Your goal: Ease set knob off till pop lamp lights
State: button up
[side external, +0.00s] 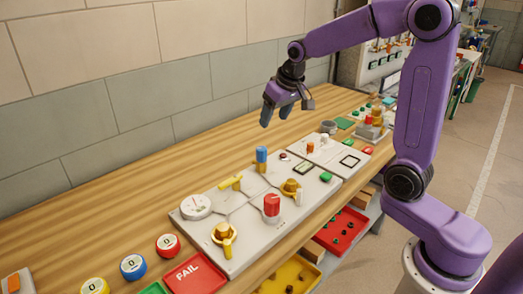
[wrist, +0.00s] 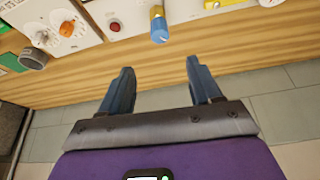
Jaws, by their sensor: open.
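My gripper (side external: 275,113) is open and empty, high above the back of the wooden bench near the wall. In the wrist view its two blue fingers (wrist: 160,67) are apart with nothing between them. A blue-topped knob on a yellow stem (side external: 261,155) stands upright on the pale panel, below my gripper; it also shows beyond the fingers in the wrist view (wrist: 158,26). I cannot read which knob is the set knob. A small red round piece (side external: 283,156), perhaps a lamp, lies right of it and also shows in the wrist view (wrist: 115,25); I cannot tell if it is lit.
The panel bears a dial gauge (side external: 196,207), a red knob (side external: 271,205), yellow handles (side external: 223,233) and an orange knob (side external: 310,147). A red FAIL plate (side external: 194,273) lies at the front. A grey cup (side external: 328,127) stands farther right. Bare bench lies behind the panel.

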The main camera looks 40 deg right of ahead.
aim_at(262, 149)
jog(key=x, duration=1.5)
jog(key=shift+s+f, duration=0.1)
jog(key=c, duration=1)
